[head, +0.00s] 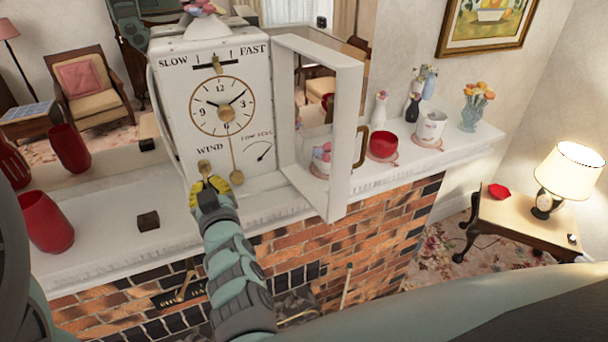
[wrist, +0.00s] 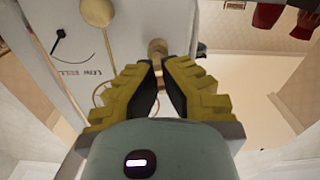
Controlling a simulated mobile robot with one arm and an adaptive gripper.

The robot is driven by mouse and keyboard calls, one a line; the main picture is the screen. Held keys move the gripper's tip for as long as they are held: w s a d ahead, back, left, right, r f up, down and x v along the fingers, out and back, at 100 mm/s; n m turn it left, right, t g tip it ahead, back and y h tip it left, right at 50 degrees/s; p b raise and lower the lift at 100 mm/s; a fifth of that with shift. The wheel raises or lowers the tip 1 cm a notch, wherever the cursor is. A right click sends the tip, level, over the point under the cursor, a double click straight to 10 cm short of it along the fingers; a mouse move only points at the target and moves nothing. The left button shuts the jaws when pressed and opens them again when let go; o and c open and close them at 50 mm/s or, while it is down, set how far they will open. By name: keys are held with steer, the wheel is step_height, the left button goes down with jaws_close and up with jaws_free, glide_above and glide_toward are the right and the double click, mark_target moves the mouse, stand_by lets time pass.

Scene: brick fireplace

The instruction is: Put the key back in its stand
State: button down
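The brass key (head: 204,168) is at the WIND mark on the lower front of the white clock (head: 180,130). My gripper (head: 210,184) is at the clock front, its yellow fingers closed in around the key. In the wrist view, the key's brass end (wrist: 157,47) shows just beyond the fingertips (wrist: 158,68), with part of it between them. Whether the key is still seated in the clock is hidden. A small dark block (head: 148,220), which looks like the key stand, sits on the mantel left of my gripper; its top detail is too small to tell.
The clock's glass door (head: 345,140) stands open to the right. A brass pendulum (head: 237,177) hangs beside my gripper. A red vase (head: 47,225) stands on the mantel (head: 100,262) at left; a red bowl (head: 383,145) and white mug (head: 430,125) stand right. Mantel around the dark block is clear.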

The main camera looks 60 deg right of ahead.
steer(key=shift+p+v, duration=0.6)
steer(key=shift+v, duration=0.45)
steer(key=shift+s+a, duration=0.1)
steer(key=shift+s, duration=0.25)
stand_by(0.3)
steer(key=w+a+r+n+t+y+p, duration=0.1)
steer(key=w+a+r+n+y+p, duration=0.1)
steer(key=a, duration=0.8)
steer(key=w+a+r+n+y+p, duration=0.2)
steer(key=w+a+r+y+p, duration=0.2)
steer(key=a+r, duration=0.3)
steer(key=w+a+r+n+t+y+p, duration=0.1)
steer(key=w+a+r+n+y+p, duration=0.1)
steer(key=a, duration=1.1)
step_height(320, 180, up, 3)
steer(key=w+y+p, duration=0.1)
steer(key=w+p, duration=0.1)
steer(key=p, duration=0.1)
steer(key=shift+w+t+p, duration=0.2)
steer(key=shift+t+p, duration=0.1)
steer(key=shift+r, duration=0.1)
